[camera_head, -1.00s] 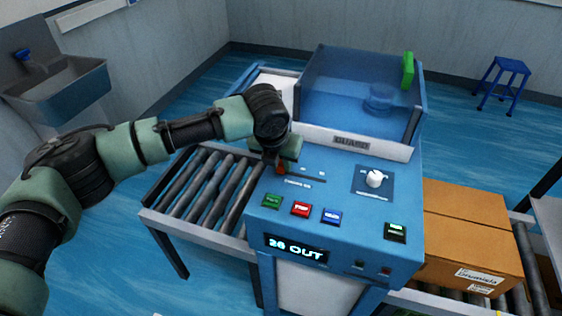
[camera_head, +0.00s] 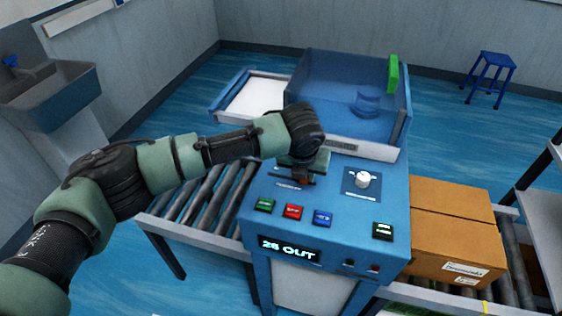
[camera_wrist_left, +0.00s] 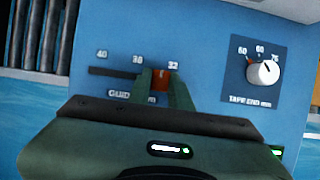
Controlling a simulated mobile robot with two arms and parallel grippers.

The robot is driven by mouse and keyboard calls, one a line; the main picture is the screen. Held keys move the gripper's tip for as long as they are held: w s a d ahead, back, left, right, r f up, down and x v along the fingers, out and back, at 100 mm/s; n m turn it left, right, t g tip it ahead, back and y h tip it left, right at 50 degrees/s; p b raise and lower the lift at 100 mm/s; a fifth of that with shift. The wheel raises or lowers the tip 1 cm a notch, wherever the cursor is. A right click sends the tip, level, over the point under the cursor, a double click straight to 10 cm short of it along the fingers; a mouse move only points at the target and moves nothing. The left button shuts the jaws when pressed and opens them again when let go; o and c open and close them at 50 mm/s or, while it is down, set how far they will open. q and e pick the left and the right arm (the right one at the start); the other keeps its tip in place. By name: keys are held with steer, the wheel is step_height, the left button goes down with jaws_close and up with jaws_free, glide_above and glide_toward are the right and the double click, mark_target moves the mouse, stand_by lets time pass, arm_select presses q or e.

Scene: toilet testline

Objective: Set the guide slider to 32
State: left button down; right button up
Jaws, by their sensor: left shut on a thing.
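The 40 mark is at the left end of the scale. My left gripper (camera_wrist_left: 160,85) is shut on the slider, with a finger on either side of it. In the head view my left gripper (camera_head: 304,175) is over the blue control panel (camera_head: 335,199), and the wrist hides part of the slider. The display (camera_head: 289,248) seems to read "26 OUT". My right gripper is not in view.
A white tape-end knob (camera_head: 362,180) is right of the slider. Green, red and blue buttons (camera_head: 322,218) lie in front. A roller conveyor (camera_head: 192,196) is at left. A clear blue cover (camera_head: 340,90) rises behind.

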arm_select(q)
steer(key=shift+s+d+r, duration=0.1)
steer(key=shift+s+d, duration=0.05)
steer(key=shift+d, duration=0.4)
steer(key=shift+s+d+r, duration=0.1)
steer(key=shift+s+d, duration=0.05)
steer(key=shift+d, duration=0.35)
steer(key=shift+a+f, duration=0.1)
steer(key=shift+a, duration=0.05)
steer(key=c, duration=1.5)
jaws_free()
steer(key=shift+o, duration=1.1)
steer(key=shift+d, duration=0.25)
steer(key=shift+a, duration=0.1)
